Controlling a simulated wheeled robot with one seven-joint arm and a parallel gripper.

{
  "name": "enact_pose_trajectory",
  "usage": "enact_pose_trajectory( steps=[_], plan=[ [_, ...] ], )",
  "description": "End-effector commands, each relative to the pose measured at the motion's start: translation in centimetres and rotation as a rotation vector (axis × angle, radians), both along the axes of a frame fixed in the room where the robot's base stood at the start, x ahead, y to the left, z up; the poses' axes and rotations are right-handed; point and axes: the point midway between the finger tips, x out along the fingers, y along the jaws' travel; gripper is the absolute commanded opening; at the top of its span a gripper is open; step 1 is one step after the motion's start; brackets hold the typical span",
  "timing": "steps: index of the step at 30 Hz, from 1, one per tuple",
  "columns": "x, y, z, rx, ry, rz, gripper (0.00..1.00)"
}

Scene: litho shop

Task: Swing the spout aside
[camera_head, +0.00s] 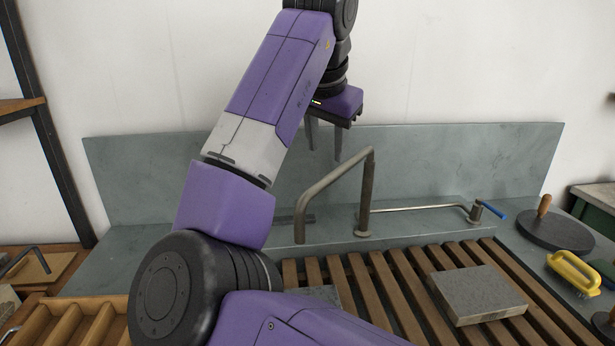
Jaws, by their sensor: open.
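The spout (335,181) is a bent grey metal pipe. It rises from a round base on the ledge behind the slatted rack, and its arm slopes down to the left to a downturned end over the front edge. A thin rod runs right from near its base to a valve with a blue lever (493,209). My gripper (324,140) points down above and behind the spout's top bend, in front of the grey backsplash. Its two fingers are apart with nothing between them, and they look clear of the pipe.
A wooden slatted rack (402,296) spans the front, with a grey stone slab (478,294) on it. A dark disc with a wooden handle (556,229) and a yellow-handled brush (574,270) lie at right. A wooden compartment tray (80,318) is at lower left. My arm hides part of the middle.

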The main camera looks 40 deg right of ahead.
Motion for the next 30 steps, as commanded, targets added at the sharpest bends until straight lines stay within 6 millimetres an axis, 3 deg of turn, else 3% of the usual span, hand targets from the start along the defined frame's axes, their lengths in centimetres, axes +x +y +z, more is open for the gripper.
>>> enact_pose_trajectory(
  steps=[5,19,30],
  plan=[
    [-0.3,0.7,-1.1,0.045,0.021,-0.003,0.41],
    [1.5,-1.3,-6.7,0.041,0.018,-0.003,0.41],
    [1.7,-1.7,-7.6,0.039,0.016,-0.003,0.41]
  ],
)
